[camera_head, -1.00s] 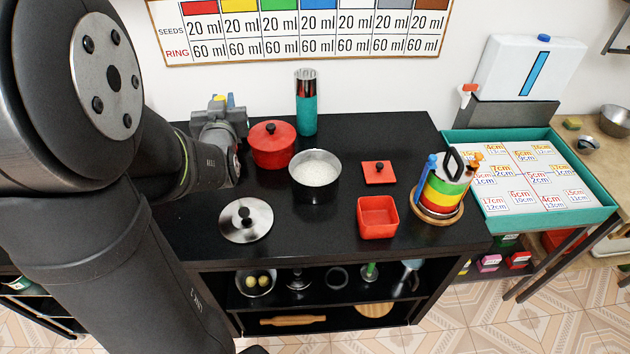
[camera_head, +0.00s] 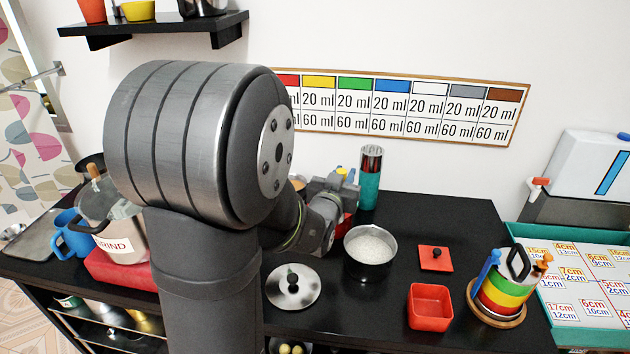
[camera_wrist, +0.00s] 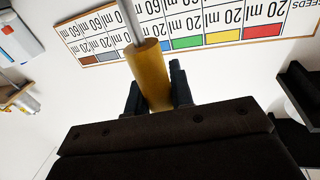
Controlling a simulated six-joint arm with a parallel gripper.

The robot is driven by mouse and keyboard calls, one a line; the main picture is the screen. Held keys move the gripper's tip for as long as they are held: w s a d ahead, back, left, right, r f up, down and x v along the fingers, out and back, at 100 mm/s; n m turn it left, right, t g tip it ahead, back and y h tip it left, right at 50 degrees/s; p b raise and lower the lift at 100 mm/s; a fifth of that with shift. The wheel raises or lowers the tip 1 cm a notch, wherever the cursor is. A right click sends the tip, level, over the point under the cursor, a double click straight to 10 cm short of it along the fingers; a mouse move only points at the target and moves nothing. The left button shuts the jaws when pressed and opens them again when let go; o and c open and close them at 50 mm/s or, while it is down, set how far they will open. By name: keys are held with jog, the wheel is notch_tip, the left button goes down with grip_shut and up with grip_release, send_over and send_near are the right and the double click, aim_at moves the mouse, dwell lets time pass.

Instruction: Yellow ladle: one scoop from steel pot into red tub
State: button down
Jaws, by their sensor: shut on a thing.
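My gripper (camera_wrist: 155,98) is shut on the yellow handle of the ladle (camera_wrist: 148,72) in the wrist view. Its steel shaft runs out of the top of the picture, so the ladle's bowl is not in view there. In the head view my gripper (camera_head: 340,186) is above the back of the counter, left of the teal flask; the ladle cannot be made out clearly. The steel pot (camera_head: 370,268) stands uncovered on the counter with white grains inside, in front and right of my gripper. The red tub (camera_head: 430,318) is open and looks empty, right and front of the pot.
A steel lid (camera_head: 293,287) lies left of the steel pot. A red lid (camera_head: 435,258) lies behind the tub. A teal flask (camera_head: 370,185) stands behind the pot. A striped canister (camera_head: 503,293) stands right of the tub. A red pot (camera_head: 346,224) is mostly hidden behind my gripper.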

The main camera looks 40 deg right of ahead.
jog(key=s+d+f+m+g+h, duration=0.2)
jog(key=s+d+m+g, duration=0.15)
jog(key=s+d, duration=0.35)
notch_tip(320, 180, down, 13)
jog(key=shift+r+n, duration=0.15)
jog(key=shift+n, duration=0.3)
dwell(0.4)
jog(key=shift+a+r, duration=0.1)
dwell(0.9)
notch_tip(320, 180, up, 11)
dwell(1.1)
dwell(0.5)
